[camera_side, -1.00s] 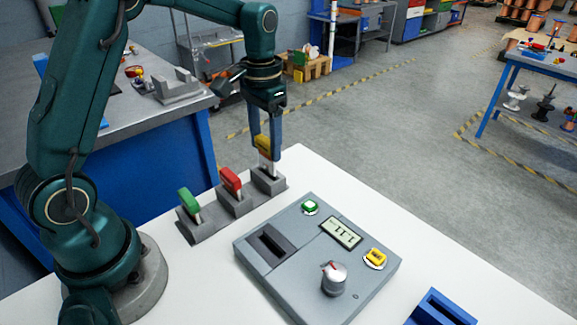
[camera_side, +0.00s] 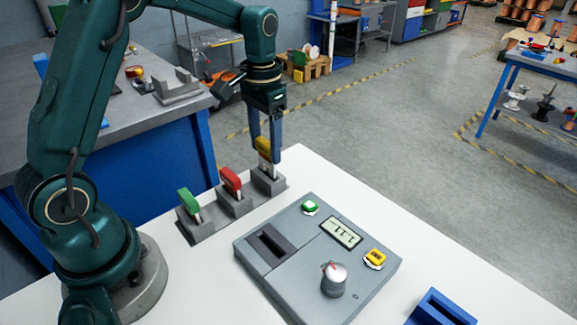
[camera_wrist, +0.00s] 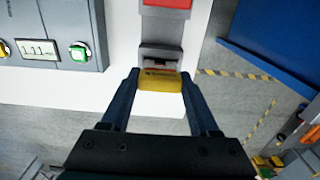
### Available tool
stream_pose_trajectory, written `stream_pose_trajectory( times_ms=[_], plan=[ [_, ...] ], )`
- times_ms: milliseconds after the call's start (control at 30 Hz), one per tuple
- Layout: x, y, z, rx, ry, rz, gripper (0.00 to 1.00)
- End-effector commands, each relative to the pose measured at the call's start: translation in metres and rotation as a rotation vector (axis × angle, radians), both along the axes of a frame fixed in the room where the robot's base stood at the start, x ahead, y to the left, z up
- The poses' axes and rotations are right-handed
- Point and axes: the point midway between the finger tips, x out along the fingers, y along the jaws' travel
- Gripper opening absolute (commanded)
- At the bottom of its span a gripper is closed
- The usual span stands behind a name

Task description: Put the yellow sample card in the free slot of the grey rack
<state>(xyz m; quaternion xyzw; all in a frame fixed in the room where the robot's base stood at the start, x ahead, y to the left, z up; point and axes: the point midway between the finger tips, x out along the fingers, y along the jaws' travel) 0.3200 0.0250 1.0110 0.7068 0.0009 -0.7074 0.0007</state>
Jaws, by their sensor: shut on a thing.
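The yellow sample card (camera_side: 263,146) is upright between the fingers of my gripper (camera_side: 265,143), which is shut on its yellow top. It stands over the far right slot of the grey rack (camera_side: 208,228). Its pale lower part runs down to the slot's mouth; how deep it sits is hard to tell. A red card (camera_side: 231,181) fills the middle slot and a green card (camera_side: 189,202) the near left slot. In the wrist view the yellow card (camera_wrist: 160,82) lies between my fingertips (camera_wrist: 160,80), against the rack's end block (camera_wrist: 160,54).
A grey device (camera_side: 300,262) with a dark slot, a display, green and yellow buttons and a knob (camera_side: 334,279) stands right of the rack. A blue holder (camera_side: 440,308) is at the front right. The white table's edge runs close behind the rack.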

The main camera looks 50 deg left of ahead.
Motion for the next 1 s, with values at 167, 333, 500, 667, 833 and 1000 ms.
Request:
stream_pose_trajectory(
  times_ms=[167, 333, 500, 667, 833, 1000],
  plan=[
    [0.000, 0.000, -0.005, 0.000, 0.000, 0.000, 0.08],
    [0.000, 0.000, -0.008, 0.000, 0.001, 0.000, 0.08],
    [0.000, 0.000, -0.009, 0.000, 0.000, 0.000, 0.08],
    [0.000, 0.000, -0.009, 0.000, -0.001, 0.000, 0.08],
    [0.000, 0.000, -0.010, 0.000, -0.001, 0.000, 0.08],
    [0.000, 0.000, -0.014, 0.000, 0.000, 0.000, 0.08]
  ],
)
